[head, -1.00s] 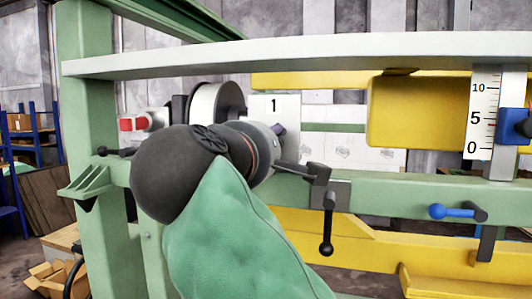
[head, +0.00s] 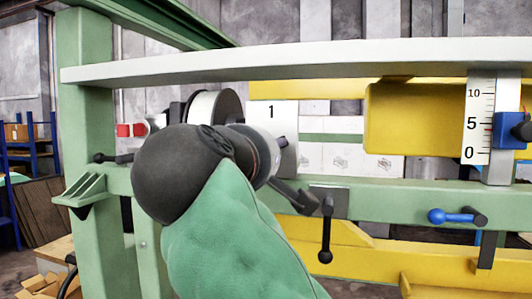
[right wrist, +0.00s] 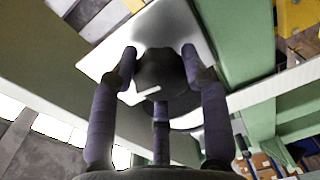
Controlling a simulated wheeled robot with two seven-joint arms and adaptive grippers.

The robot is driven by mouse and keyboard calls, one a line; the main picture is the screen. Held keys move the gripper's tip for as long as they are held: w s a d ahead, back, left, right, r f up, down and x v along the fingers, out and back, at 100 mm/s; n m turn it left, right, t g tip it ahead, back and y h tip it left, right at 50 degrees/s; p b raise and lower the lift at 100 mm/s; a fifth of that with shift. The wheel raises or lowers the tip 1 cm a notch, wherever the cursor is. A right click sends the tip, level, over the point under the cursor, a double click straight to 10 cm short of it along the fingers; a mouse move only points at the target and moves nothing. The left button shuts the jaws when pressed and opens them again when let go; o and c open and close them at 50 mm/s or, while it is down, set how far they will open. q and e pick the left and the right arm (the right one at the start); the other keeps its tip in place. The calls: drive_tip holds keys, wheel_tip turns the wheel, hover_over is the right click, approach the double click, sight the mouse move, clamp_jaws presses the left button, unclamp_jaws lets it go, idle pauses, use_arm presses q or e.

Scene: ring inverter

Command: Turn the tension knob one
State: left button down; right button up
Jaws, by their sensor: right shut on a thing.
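A white plate marked 1 (head: 271,108) stands behind my right gripper (head: 270,158), whose arm with a green sleeve and black joint comes up from below. In the right wrist view, my right gripper (right wrist: 159,58) has its fingers closed around a dark round knob (right wrist: 160,76) with a short white mark. The knob sits in front of a pale plate (right wrist: 105,62). In the head view the knob is hidden behind the gripper and wrist. My left gripper does not show.
A white-and-black spool (head: 207,104) is just left of the plate. A hanging black lever (head: 326,230), a blue-knobbed handle (head: 437,216) and a scale with numbers (head: 477,120) are to the right. A pale beam (head: 300,62) crosses above, a green rail (head: 390,196) below.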

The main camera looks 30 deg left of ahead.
drive_tip(key=shift+d+r, duration=0.15)
drive_tip(key=shift+d, duration=0.05)
drive_tip(key=o, duration=1.1)
drive_tip(key=shift+o, duration=0.3)
drive_tip(key=shift+w+d, duration=0.1)
drive_tip(key=shift+d, duration=0.05)
drive_tip(key=shift+a, duration=0.2)
drive_tip(key=shift+s, duration=0.2)
drive_tip(key=v, duration=0.7)
drive_tip(key=shift+d, duration=0.15)
